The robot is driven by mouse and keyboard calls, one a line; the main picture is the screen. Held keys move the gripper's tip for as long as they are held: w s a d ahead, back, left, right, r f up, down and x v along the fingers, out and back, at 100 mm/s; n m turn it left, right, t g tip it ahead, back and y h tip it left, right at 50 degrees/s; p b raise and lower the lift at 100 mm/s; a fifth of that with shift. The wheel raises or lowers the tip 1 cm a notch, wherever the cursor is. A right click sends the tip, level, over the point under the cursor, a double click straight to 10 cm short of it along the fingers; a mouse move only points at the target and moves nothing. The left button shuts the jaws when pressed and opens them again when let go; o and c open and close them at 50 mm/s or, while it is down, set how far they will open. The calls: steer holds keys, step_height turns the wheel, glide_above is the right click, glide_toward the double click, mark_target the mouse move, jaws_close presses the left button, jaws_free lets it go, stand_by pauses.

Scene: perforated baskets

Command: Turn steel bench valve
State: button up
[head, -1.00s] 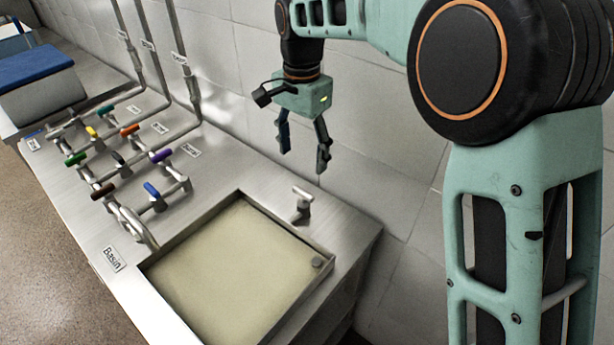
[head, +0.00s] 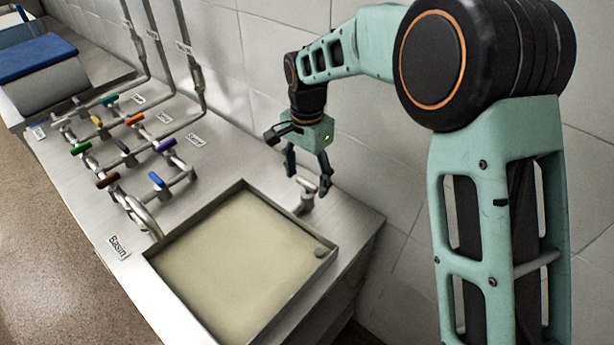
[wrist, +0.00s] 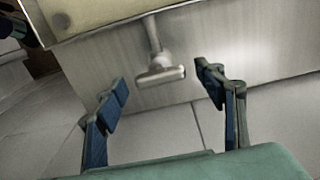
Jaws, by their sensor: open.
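The steel bench valve (head: 307,194) is a small T-handled post on the bench, at the back right of the basin (head: 245,262). Its handle also shows in the wrist view (wrist: 161,76), between and ahead of the fingertips. My gripper (head: 307,188) is open and points down right at the valve in the head view. In the wrist view my gripper (wrist: 159,76) has one blue-padded finger to each side of the handle, with a gap on both sides. I see no contact. Part of the valve is close to the right finger in the head view.
Several pipes with coloured lever handles, such as the blue one (head: 156,180) and purple one (head: 165,145), stand left of the basin. A tiled wall (head: 385,165) rises close behind the bench. A blue-lidded box (head: 40,70) sits at the far left.

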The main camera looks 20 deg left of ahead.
steer(key=c, duration=1.2)
steer(key=shift+o, duration=0.2)
steer(key=shift+n, duration=0.3)
steer(key=n, duration=0.3)
steer(key=shift+n, duration=0.3)
steer(key=n, duration=0.4)
steer(key=shift+n, duration=0.3)
steer(key=n, duration=0.4)
steer(key=shift+n+p, duration=0.6)
steer(key=shift+n, duration=1.9)
